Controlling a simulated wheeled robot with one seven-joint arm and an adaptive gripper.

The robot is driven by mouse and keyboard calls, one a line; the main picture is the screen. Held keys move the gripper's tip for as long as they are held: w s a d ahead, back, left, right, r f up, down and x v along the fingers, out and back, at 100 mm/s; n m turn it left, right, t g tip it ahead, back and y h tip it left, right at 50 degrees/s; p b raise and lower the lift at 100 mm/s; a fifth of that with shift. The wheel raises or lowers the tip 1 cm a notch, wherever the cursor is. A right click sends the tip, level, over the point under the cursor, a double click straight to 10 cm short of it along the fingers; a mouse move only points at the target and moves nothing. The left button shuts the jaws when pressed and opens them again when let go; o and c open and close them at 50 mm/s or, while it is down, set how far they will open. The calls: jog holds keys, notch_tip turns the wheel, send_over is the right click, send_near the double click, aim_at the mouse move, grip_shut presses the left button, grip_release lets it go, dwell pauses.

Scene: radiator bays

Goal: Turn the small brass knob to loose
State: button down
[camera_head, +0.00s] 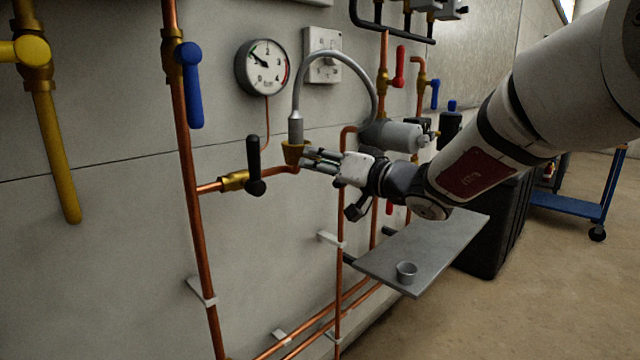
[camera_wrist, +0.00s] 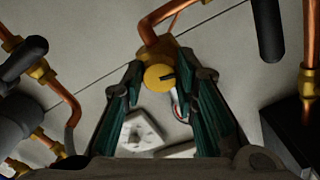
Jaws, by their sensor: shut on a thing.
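The small brass knob (camera_wrist: 158,77) shows in the wrist view as a round yellow face with a dark mark pointing to the right. It sits between the fingertips of my gripper (camera_wrist: 166,74), which is shut on it from both sides. In the head view my gripper (camera_head: 308,159) reaches left to the brass fitting (camera_head: 293,150) at the lower end of the grey hose. The fingers partly hide the knob there, and I cannot make out its mark.
A grey braided hose (camera_head: 335,58) arches above my gripper. A pressure gauge (camera_head: 262,67) and a blue lever (camera_head: 191,84) are farther left. A grey shelf (camera_head: 440,250) with a small cup (camera_head: 406,272) lies below my arm.

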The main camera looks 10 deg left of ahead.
jog(key=shift+f+n+b, duration=0.4)
jog(key=shift+n+b, duration=0.5)
jog(key=shift+b, duration=3.05)
jog(key=shift+r+n+b, duration=0.25)
jog(key=shift+n+b, duration=0.25)
jog(key=shift+b, duration=1.45)
jog(key=c, duration=1.3)
grip_release()
jog(key=shift+r, duration=0.1)
jog(key=v, duration=1.2)
